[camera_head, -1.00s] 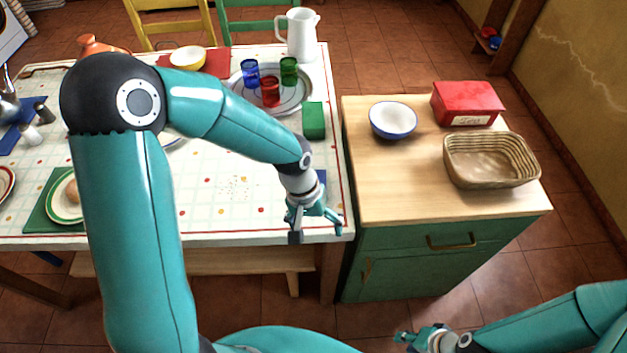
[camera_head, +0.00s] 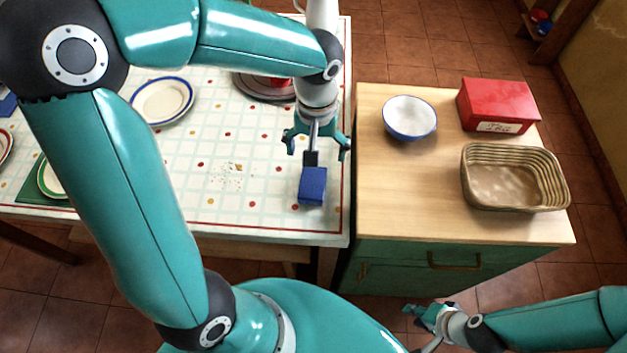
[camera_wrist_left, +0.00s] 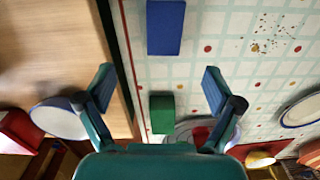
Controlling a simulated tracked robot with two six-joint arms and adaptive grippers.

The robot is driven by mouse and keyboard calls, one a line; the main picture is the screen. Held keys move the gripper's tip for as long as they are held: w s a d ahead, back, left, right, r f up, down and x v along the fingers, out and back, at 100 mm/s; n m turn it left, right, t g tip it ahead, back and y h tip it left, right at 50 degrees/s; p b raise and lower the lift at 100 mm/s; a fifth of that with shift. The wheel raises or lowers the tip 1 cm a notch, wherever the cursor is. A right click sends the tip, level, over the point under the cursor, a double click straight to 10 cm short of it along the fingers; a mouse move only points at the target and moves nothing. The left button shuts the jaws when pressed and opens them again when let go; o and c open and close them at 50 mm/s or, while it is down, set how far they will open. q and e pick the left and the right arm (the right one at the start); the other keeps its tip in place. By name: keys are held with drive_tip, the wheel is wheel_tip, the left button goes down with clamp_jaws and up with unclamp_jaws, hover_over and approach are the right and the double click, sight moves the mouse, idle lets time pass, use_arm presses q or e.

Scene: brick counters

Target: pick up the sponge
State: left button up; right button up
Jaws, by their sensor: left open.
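A blue block (camera_head: 312,186) lies on the checked tablecloth near the right edge of the table. It also shows at the top of the left wrist view (camera_wrist_left: 165,27). A green block (camera_wrist_left: 162,113) shows lower in the left wrist view; in the head view my left arm hides it. I cannot tell which block is the sponge. My left gripper (camera_head: 316,149) is open and empty above the table, just behind the blue block. Its spread fingers (camera_wrist_left: 159,88) touch neither block. My right gripper (camera_head: 427,315) is low, in front of the green cabinet; its jaws are unclear.
The wooden counter (camera_head: 395,190) stands right of the table, with a bowl (camera_head: 410,118), a red box (camera_head: 497,105) and a basket (camera_head: 515,177). A blue-rimmed plate (camera_head: 162,101) and crumbs (camera_head: 230,175) are left of the blue block.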

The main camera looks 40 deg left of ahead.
sight(313, 179)
use_arm(q)
wheel_tip(313, 179, down, 7)
drive_tip(key=shift+s+a+f, duration=0.1)
drive_tip(key=shift+f, duration=0.1)
drive_tip(key=f, duration=0.5)
drive_tip(key=shift+a, duration=0.25)
drive_tip(key=c, duration=1)
